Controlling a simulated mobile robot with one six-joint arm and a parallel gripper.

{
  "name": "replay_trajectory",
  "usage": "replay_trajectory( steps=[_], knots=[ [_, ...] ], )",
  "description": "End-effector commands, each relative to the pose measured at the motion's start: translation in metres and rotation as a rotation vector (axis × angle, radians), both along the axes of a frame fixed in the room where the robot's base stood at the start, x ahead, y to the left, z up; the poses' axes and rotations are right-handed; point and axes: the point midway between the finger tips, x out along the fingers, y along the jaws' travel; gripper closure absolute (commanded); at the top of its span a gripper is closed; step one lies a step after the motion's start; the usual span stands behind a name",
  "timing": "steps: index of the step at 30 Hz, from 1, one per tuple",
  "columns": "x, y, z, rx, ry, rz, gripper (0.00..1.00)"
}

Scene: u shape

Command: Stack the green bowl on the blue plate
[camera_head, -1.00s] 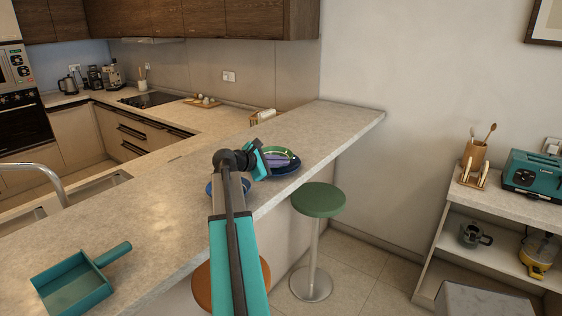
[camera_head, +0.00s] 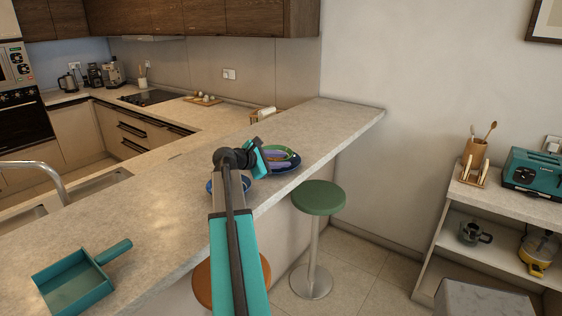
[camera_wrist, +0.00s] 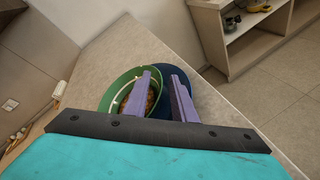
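The green bowl (camera_head: 284,149) is at the blue plate (camera_head: 295,162) on the bar counter. In the wrist view the bowl (camera_wrist: 109,96) has something brown inside and overlaps the left part of the plate (camera_wrist: 207,98). The plate shows beyond the bowl on the right; whether the bowl rests fully on it is hard to tell. My gripper (camera_head: 277,158) is low over them. In the wrist view its purple fingers (camera_wrist: 163,76) stand apart, the left one over the bowl's inside and the right one outside its rim, over the plate.
Another blue dish (camera_head: 212,187) is partly hidden behind my arm. A teal dustpan-like tray (camera_head: 72,285) lies at the near left of the counter (camera_head: 150,235). A green stool (camera_head: 318,198) stands below the counter edge. The counter's far right end (camera_head: 345,112) is clear.

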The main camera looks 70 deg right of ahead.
Motion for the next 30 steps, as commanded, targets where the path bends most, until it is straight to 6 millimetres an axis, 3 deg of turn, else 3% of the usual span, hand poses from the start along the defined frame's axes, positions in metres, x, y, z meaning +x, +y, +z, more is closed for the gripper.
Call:
replay_trajectory(
  steps=[8, 21, 30],
  knots=[
    [0.01, 0.023, 0.007, -0.001, -0.001, 0.002, 0.76],
    [0.038, 0.081, 0.03, -0.001, -0.001, 0.002, 0.76],
    [0.047, 0.1, 0.04, 0.0, 0.0, 0.0, 0.76]
  ],
)
